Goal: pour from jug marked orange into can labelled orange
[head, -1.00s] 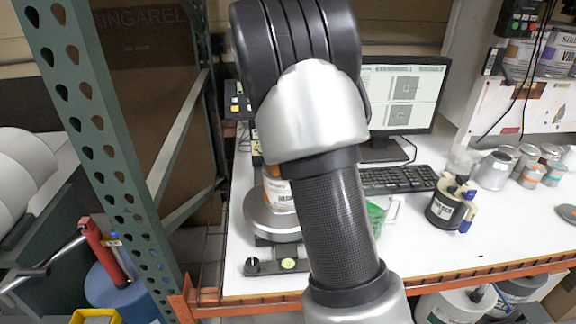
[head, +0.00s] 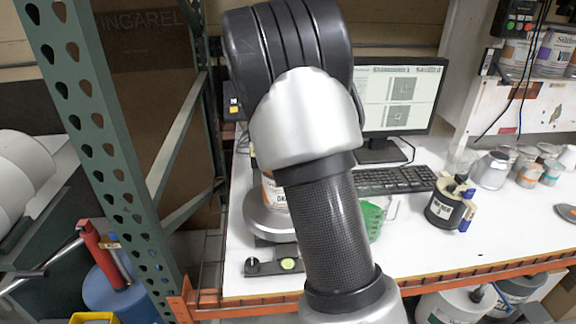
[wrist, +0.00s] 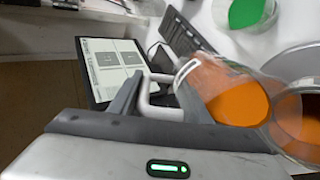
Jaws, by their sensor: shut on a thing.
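My gripper (wrist: 155,98) is shut on the pale handle of a clear jug (wrist: 198,72) in the wrist view. Orange liquid (wrist: 240,104) shows inside the jug, which looks tilted. The can with an orange-and-white label (wrist: 290,118) is at the right of the wrist view, right beside the jug and partly overlapped by it. I cannot tell if liquid is flowing. In the head view the can (head: 272,194) stands on a round scale plate (head: 252,218), partly behind my arm. My gripper and the held jug are hidden there by my arm.
A green-filled jug (head: 372,219) stands right of my arm. A monitor (head: 402,95) and keyboard (head: 395,180) are behind. A black-labelled container (head: 447,209) and several small cans are at the right. A green rack post (head: 100,140) rises at the left.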

